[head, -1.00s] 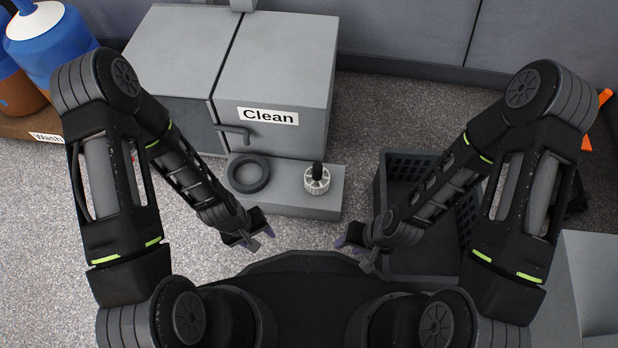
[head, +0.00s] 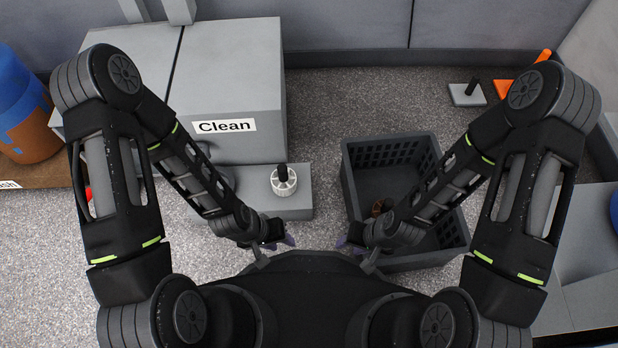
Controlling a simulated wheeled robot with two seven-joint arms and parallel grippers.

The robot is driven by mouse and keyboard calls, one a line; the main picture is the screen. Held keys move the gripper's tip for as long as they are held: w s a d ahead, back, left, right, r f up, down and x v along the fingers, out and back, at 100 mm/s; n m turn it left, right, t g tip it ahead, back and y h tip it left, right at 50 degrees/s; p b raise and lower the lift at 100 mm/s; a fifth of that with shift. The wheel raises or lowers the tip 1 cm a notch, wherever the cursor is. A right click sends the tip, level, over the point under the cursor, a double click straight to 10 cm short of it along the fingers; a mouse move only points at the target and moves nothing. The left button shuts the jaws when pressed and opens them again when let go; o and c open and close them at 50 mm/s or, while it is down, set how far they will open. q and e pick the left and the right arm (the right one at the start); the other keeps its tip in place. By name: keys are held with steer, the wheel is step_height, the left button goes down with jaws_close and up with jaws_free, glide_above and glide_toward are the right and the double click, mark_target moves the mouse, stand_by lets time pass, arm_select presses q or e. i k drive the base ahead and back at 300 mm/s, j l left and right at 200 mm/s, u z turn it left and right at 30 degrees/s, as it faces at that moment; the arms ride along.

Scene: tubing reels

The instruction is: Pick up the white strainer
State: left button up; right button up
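The white strainer (head: 284,184), a round ribbed white piece with an upright black handle, stands on a low grey step (head: 302,205) in front of the grey cabinet. My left gripper (head: 283,242) is apart from it, lower in the picture and nearer my body, with purple fingertips. My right gripper (head: 346,243) is to the right of the left one, beside the dark basket's near left side, and also apart from the strainer. Neither gripper holds anything visible. The small, dark fingers do not show whether they are open or shut.
A grey cabinet labelled Clean (head: 236,85) stands behind the step. A blue and brown container (head: 22,120) stands far left. Speckled floor is free between step and basket.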

mark_target(284, 184)
steer(key=z, duration=1.65)
steer(key=k+j, duration=0.85)
steer(key=k, duration=0.15)
steer(key=i, duration=0.5)
